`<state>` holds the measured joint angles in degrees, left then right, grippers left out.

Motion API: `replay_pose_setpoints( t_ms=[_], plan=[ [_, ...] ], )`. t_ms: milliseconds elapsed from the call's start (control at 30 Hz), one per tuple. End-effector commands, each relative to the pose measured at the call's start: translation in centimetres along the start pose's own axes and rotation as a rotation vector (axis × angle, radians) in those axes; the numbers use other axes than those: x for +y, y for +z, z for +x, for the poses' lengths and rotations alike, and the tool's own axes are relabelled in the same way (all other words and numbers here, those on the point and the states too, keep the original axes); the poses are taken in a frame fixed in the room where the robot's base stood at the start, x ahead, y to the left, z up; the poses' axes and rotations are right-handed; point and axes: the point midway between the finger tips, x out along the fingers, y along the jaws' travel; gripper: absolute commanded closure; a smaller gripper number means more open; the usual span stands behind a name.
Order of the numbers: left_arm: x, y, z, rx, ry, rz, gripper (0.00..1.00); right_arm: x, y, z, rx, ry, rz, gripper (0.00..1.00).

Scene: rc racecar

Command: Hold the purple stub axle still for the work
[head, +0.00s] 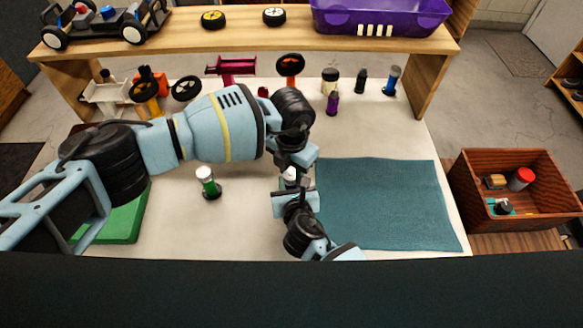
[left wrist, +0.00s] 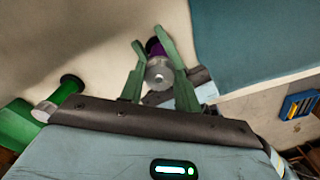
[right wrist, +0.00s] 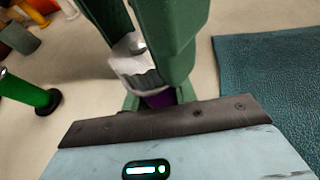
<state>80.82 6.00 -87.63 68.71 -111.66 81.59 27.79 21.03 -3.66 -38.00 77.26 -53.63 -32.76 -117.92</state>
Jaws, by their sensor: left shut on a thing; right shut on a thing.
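The purple stub axle (right wrist: 158,98) stands in my right gripper (right wrist: 158,93), low between its fingers and mostly hidden. A ridged silver cap (right wrist: 137,65) sits on top of it. In the left wrist view the cap (left wrist: 160,73) shows nearly end-on, with a purple part (left wrist: 154,47) behind it. My left gripper (left wrist: 158,58) reaches down from above, its green fingers shut on the cap. In the head view both grippers meet at the white-topped piece (head: 290,174), and the arms hide most of it.
A green cylinder with a black base (head: 208,183) stands left of the grippers. A teal mat (head: 385,200) lies to the right, with a wooden crate (head: 520,185) beyond. Several parts and a raised shelf (head: 280,40) with a purple bin (head: 380,16) are at the back.

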Motion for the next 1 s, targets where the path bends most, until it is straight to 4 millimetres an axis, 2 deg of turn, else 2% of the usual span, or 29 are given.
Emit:
replay_pose_setpoints(
  t_ms=[167,200,367,733,867,1000],
  plan=[
    [-0.1,0.1,-0.1,-0.001,-0.002,0.001,0.9,-0.1,-0.1,0.0,0.003,-0.001,-0.001,0.97],
    [-0.1,0.1,-0.1,-0.001,-0.002,0.0,0.65,-0.1,-0.1,0.0,0.003,-0.001,-0.001,0.97],
    [-0.1,0.0,-0.1,-0.001,-0.001,0.0,0.45,-0.1,-0.1,0.0,0.003,-0.001,-0.001,0.97],
    [0.0,0.1,-0.6,-0.002,0.0,-0.001,0.45,-0.1,-0.1,0.0,0.002,-0.001,-0.001,0.97],
    [0.0,0.1,-2.3,-0.003,-0.001,0.0,0.45,0.0,-0.1,0.0,0.002,-0.001,-0.001,0.97],
    [0.0,0.1,-5.1,-0.004,0.001,0.001,0.45,0.0,-0.1,0.0,0.002,-0.001,-0.001,0.97]
  ],
)
